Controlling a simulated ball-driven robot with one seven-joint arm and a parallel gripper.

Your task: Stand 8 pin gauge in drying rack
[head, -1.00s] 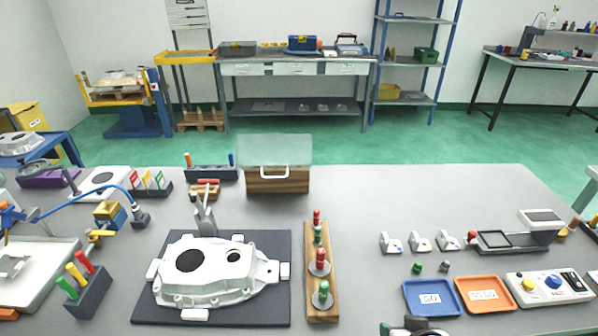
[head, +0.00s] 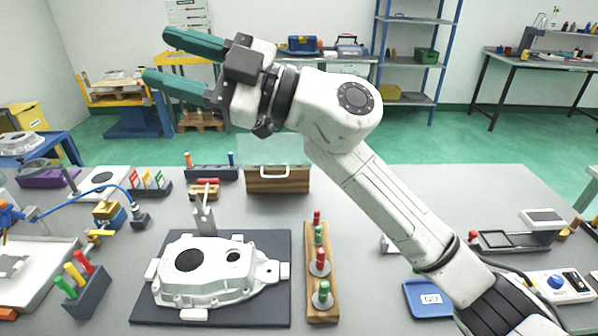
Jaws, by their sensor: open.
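My gripper (head: 157,57) is raised high at the upper left, well above the bench, with its two green fingers apart and nothing between them. No label reading 8 is legible, so I cannot tell which piece is the 8 pin gauge. Upright red- and green-topped gauges stand in a wooden block (head: 321,304) right of the casting. A dark block (head: 92,297) at the front left holds green, yellow and red handles. A dark rack (head: 208,174) at the back holds an orange and a blue upright piece. I cannot tell which holder is the drying rack.
A white casting (head: 208,270) lies on a dark mat (head: 146,311). A wooden box (head: 278,183) with a clear lid stands behind it. A blue tray (head: 420,309) lies at the front right. My arm hides much of the right side. Bare bench shows right of the wooden block.

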